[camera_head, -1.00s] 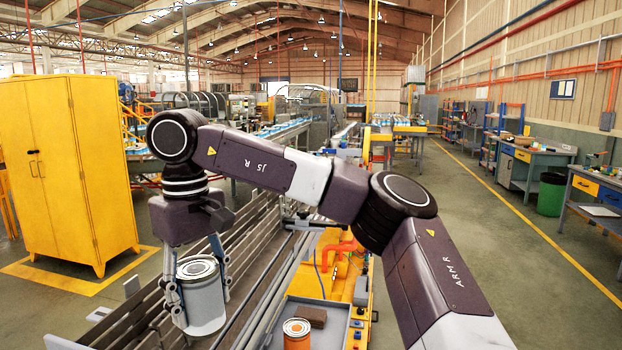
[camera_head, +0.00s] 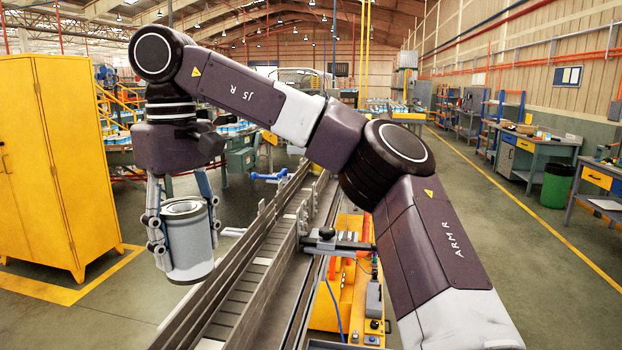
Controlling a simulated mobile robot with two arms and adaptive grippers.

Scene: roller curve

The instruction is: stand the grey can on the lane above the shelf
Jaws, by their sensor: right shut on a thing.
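My right gripper (camera_head: 186,232) is shut on the grey can (camera_head: 190,256), with its fingers on both sides of the can's body. The can is upright, with its pale rimmed top showing, and is held in the air. A conveyor lane (camera_head: 246,284) with grey slats and metal side rails runs from the bottom of the picture toward the back. The can appears just left of the lane's left rail; how high it is above the lane is hard to tell. The shelf cannot be made out clearly. My left gripper is not in view.
A black clamp and bracket (camera_head: 335,243) sit on the lane's right side, above a yellow machine frame (camera_head: 342,300). A tall yellow cabinet (camera_head: 45,165) stands at the left. Open floor lies at the right, before workbenches (camera_head: 530,150) and a green bin (camera_head: 556,186).

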